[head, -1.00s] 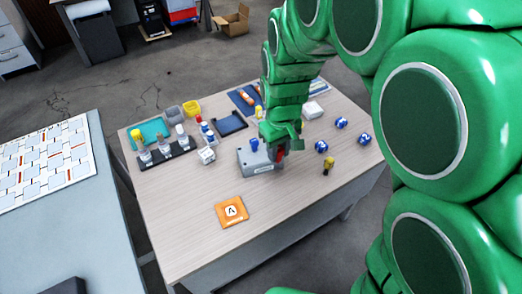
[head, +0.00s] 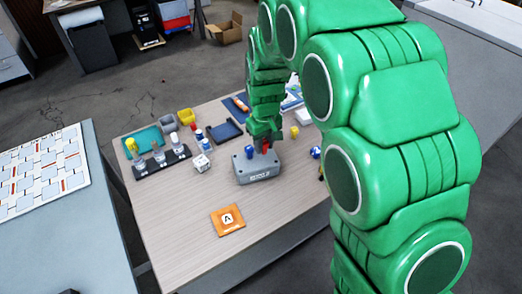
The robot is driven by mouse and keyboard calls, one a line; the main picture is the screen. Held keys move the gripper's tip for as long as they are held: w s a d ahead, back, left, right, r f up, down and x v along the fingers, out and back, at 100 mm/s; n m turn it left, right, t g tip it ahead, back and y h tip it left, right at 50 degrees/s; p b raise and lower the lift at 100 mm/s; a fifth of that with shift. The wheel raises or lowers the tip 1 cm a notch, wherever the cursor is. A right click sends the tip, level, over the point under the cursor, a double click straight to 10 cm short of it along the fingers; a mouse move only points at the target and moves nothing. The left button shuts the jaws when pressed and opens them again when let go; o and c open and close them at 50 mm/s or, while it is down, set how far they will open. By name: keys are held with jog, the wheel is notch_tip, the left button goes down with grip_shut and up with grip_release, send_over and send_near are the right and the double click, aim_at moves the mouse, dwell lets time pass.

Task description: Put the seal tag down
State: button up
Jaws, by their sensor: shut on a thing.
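My gripper (head: 264,137) points down at the back edge of a grey box (head: 258,172) on the wooden table. It is shut on a small red piece (head: 265,148), which looks like the seal tag. The red piece shows just below the fingers, at the box's top rear. I cannot tell whether it touches the box. A blue knob (head: 249,152) stands on the box just left of the gripper. The fingers hide most of the red piece.
An orange card (head: 228,219) lies on the table (head: 180,215) in front, with bare wood around it. A blue tray (head: 224,130) lies behind. My arm covers the table's right side.

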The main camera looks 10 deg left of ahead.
jog(key=shift+w+a+f, duration=0.25)
jog(key=shift+w+f, duration=0.25)
jog(key=shift+f, duration=0.2)
jog(key=shift+w+a+f, duration=0.25)
jog(key=shift+w+f, duration=0.25)
jog(key=shift+f, duration=0.2)
jog(key=shift+w+a+f, duration=0.25)
jog(key=shift+w+f, duration=0.25)
jog(key=shift+f, duration=1.8)
jog(key=shift+f, duration=0.15)
jog(key=o, duration=1)
